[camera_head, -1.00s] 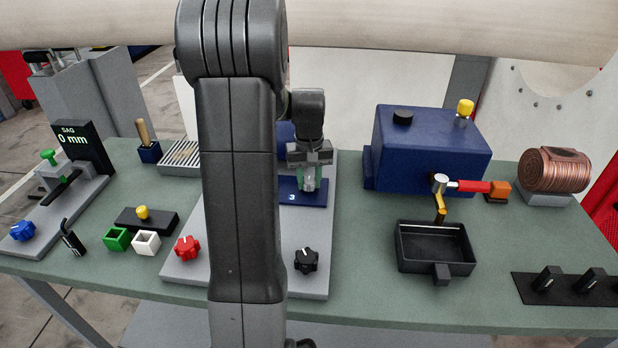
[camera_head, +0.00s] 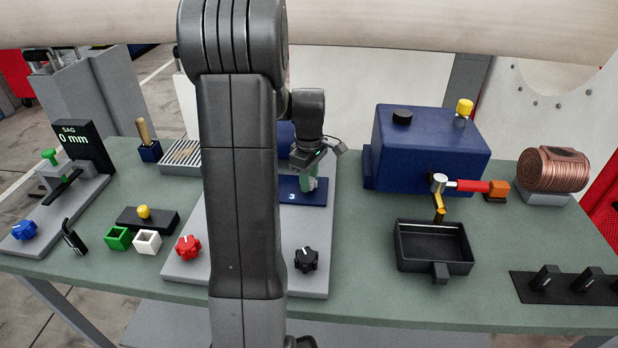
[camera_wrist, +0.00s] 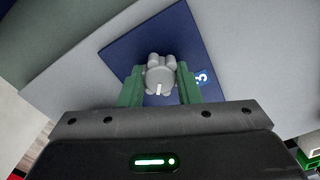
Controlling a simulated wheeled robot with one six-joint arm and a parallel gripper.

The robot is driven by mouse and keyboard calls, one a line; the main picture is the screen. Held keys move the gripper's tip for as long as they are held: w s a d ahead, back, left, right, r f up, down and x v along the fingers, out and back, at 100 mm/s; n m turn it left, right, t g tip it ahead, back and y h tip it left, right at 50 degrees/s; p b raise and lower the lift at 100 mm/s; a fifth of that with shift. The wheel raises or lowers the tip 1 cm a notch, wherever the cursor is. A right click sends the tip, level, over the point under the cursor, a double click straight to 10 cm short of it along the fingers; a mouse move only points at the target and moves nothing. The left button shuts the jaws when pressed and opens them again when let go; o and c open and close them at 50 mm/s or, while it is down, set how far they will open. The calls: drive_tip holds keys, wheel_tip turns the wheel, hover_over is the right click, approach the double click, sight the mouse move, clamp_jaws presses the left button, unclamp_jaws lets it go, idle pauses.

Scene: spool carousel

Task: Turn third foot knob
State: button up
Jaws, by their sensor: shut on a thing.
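The third foot knob (camera_wrist: 160,76) is a grey lobed knob with a pale pointer line. It stands on a blue plate (camera_wrist: 118,53) marked with a white 3. My gripper (camera_wrist: 160,88) is shut on the knob, one green finger on each side of it. In the head view my gripper (camera_head: 310,184) reaches down onto the blue plate (camera_head: 289,193), and its fingers mostly hide the knob there. The wrist view shows the plate rotated.
A red knob (camera_head: 188,247) and a black knob (camera_head: 306,259) sit on the same grey board (camera_head: 318,235). A blue box (camera_head: 425,150) and a black tray (camera_head: 433,268) stand to the right. My arm hides the board's middle.

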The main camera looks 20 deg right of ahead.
drive_tip(key=shift+n, duration=0.6)
drive_tip(key=o, duration=1)
drive_tip(key=shift+r, duration=0.1)
wheel_tip(320, 180, up, 14)
drive_tip(key=shift+f, duration=0.15)
drive_tip(key=shift+f, duration=0.15)
